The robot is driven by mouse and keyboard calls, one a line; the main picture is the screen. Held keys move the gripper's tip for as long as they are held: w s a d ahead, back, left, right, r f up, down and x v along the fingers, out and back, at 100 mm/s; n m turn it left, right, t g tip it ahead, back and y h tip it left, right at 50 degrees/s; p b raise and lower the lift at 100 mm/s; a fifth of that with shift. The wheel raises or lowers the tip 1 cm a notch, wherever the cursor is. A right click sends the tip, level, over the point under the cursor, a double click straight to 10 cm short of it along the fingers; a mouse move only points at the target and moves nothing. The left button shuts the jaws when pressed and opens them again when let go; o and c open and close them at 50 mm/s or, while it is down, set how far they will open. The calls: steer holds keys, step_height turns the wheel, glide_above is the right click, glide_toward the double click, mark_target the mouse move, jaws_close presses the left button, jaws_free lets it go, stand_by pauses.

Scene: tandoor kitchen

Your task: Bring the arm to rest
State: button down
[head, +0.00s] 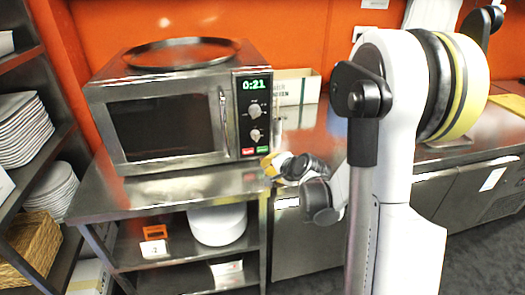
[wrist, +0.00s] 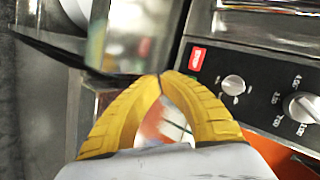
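My gripper (head: 269,162) is in front of the lower right corner of a steel microwave (head: 165,118), just below its control panel. In the wrist view my gripper's two yellow fingers (wrist: 161,76) meet at their tips. Nothing shows held between them; a gap farther back lets the background through. My arm reaches forward and bends down to the right of the microwave. Whether the fingertips touch the microwave cannot be told.
The microwave stands on a steel counter (head: 110,197), its display reading 0:21. A round dark tray (head: 180,53) lies on top. A shelf rack with stacked plates (head: 22,130) stands at the left.

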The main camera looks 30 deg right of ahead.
stand_by(0.3)
steer(key=s+a+r+n+g, duration=0.2)
steer(key=s+a+r+n, duration=0.3)
steer(key=s+a, duration=0.3)
steer(key=s+a+r+n+g, duration=0.1)
steer(key=s+a+r+n, duration=0.4)
steer(key=s+a, duration=0.25)
steer(key=s+a+n+g, duration=0.1)
steer(key=s+n, duration=0.3)
steer(key=s, duration=0.5)
steer(key=shift+s+a+n, duration=0.3)
steer(key=shift+s+a, duration=0.1)
steer(key=shift+a, duration=0.1)
steer(key=shift+f, duration=0.1)
stand_by(4.0)
